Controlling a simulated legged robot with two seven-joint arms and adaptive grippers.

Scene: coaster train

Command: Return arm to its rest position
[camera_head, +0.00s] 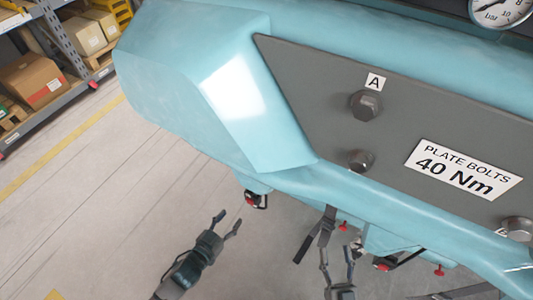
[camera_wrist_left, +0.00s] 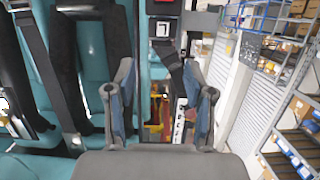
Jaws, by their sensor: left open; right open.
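My left gripper (camera_head: 228,218) is low in the head view, left of centre. Its two fingers are spread and nothing is between them. In the left wrist view the left gripper (camera_wrist_left: 159,72) also shows open and empty, with its fingers apart. My right gripper (camera_head: 336,251) is at the bottom of the head view, right of the left one. It is open and appears empty. Both grippers appear below the teal coaster car body (camera_head: 185,85) in the picture, apart from its grey plate (camera_head: 330,75).
The plate carries bolts (camera_head: 366,105) and a "PLATE BOLTS 40 Nm" label (camera_head: 464,170). A gauge (camera_head: 500,10) is at the top right. Shelving with boxes (camera_head: 33,80) stands at the left. Bare floor (camera_head: 110,200) lies left of my left gripper. The wrist view shows teal seats (camera_wrist_left: 95,60).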

